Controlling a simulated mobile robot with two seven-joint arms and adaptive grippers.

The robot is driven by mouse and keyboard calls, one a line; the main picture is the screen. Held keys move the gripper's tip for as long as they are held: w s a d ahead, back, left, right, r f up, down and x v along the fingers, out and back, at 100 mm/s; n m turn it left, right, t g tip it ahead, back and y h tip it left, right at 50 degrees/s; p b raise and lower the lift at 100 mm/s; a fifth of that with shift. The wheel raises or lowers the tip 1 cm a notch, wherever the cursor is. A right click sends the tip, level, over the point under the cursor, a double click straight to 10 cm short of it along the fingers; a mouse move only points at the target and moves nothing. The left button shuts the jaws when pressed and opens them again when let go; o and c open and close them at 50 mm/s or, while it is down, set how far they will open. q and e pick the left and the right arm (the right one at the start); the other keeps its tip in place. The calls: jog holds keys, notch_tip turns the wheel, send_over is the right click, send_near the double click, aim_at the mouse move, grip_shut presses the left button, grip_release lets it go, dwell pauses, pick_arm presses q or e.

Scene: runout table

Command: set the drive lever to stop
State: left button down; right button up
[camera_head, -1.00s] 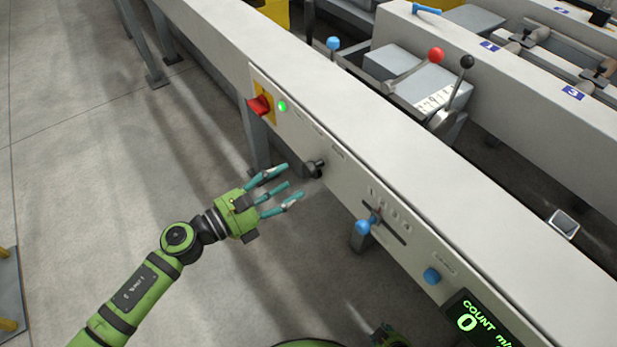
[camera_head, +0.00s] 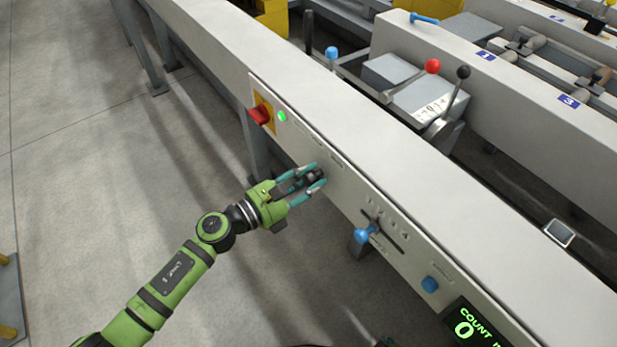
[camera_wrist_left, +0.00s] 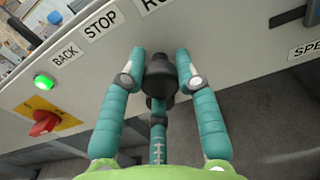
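The drive lever, a stubby black handle (camera_wrist_left: 160,75), stands out from the grey front panel. In the left wrist view it is below a label strip reading BACK, STOP and a cut-off word starting RU, nearest the cut-off word. My left gripper (camera_head: 319,174) is at the lever in the head view. In the left wrist view its teal fingers (camera_wrist_left: 161,72) are drawn in around the lever, one on each side and a third below, apparently touching it. The lever is mostly hidden by the fingers in the head view. My right gripper is not clearly visible.
A red switch on yellow (camera_head: 260,113) and a green lamp (camera_head: 281,116) sit up-left on the panel. A blue-knobbed slider (camera_head: 364,235), a blue knob (camera_head: 430,284) and a count display (camera_head: 478,330) are down-right. Open floor lies left of the panel.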

pick_arm(q)
jog(key=shift+w+a+r+n, duration=0.15)
jog(key=shift+w+a+n, duration=0.15)
jog(key=shift+n, duration=0.3)
jog(key=shift+w+a+r+n+p, duration=0.1)
jog(key=shift+w+a+n+p, duration=0.1)
jog(key=shift+w+n, duration=0.3)
jog(key=shift+w+a+r+n+p, duration=0.1)
jog(key=shift+w+a+n+p, duration=0.1)
jog(key=shift+n, duration=0.5)
jog(key=shift+w+a+n, duration=0.25)
jog(key=shift+n, duration=0.25)
jog(key=shift+w+a+n, duration=0.1)
jog(key=shift+w+n, duration=0.1)
jog(key=shift+n, duration=0.2)
jog(key=shift+f, duration=0.1)
pick_arm(e)
jog(key=s, duration=0.3)
jog(key=shift+d+f+g, duration=0.1)
jog(key=shift+g, duration=0.2)
jog(key=shift+w, duration=0.1)
